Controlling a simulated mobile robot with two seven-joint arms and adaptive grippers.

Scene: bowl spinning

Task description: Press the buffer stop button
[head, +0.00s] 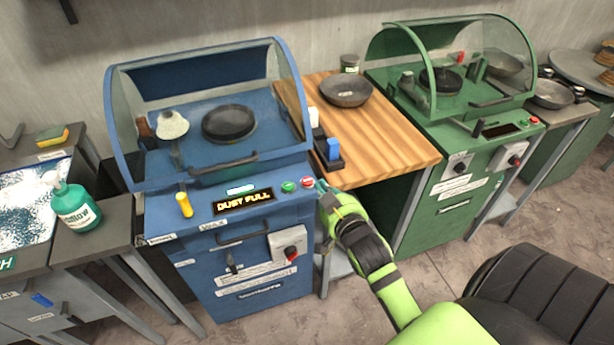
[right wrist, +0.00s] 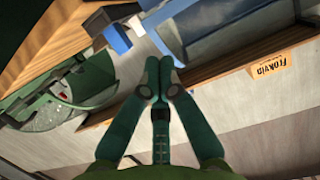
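The blue machine (head: 255,268) has a clear hood and a display reading "DUST FULL" (head: 243,201). A red button (head: 307,182) and a green button (head: 289,187) sit on its front ledge, right of the display. I cannot read the label by the red button. My right gripper (head: 323,187) is just right of the red button, by the machine's right front corner; I cannot tell if it touches. In the right wrist view its fingertips (right wrist: 159,62) are together with nothing between them. My left gripper is not in view.
A wooden table (head: 390,140) with a dark bowl (head: 346,89) stands right of the blue machine. A green hooded machine (head: 470,130) with its own red button (head: 534,120) is farther right. A yellow cylinder (head: 184,204) stands left of the display. A green bottle (head: 76,208) is at left.

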